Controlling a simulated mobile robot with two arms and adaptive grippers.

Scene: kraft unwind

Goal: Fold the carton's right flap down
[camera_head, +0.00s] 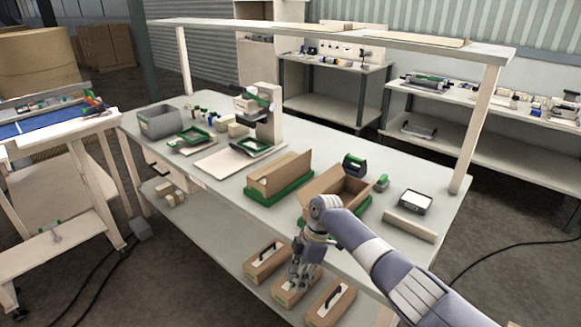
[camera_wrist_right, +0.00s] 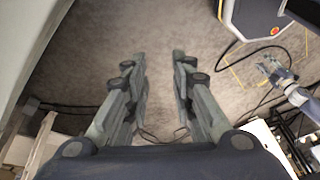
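An open brown carton (camera_head: 345,184) stands on the workbench right of centre, with flaps raised around its opening. My right arm covers its near part, so I cannot tell every flap apart. My right gripper (camera_head: 299,279) hangs pointing down in front of the bench's near edge, below and apart from the carton. In the right wrist view its fingers (camera_wrist_right: 160,88) are apart with only floor between them. What looks like my left gripper (camera_wrist_right: 275,70) shows small in the right wrist view; its opening is too small to tell.
Left of the carton, a second brown carton (camera_head: 276,171) sits in a green tray (camera_head: 284,193). A tape dispenser (camera_head: 354,164), a black-rimmed device (camera_head: 415,201) and a cardboard strip (camera_head: 409,226) lie to the right. Handled boxes (camera_head: 331,303) stand on the lower shelf near my right gripper.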

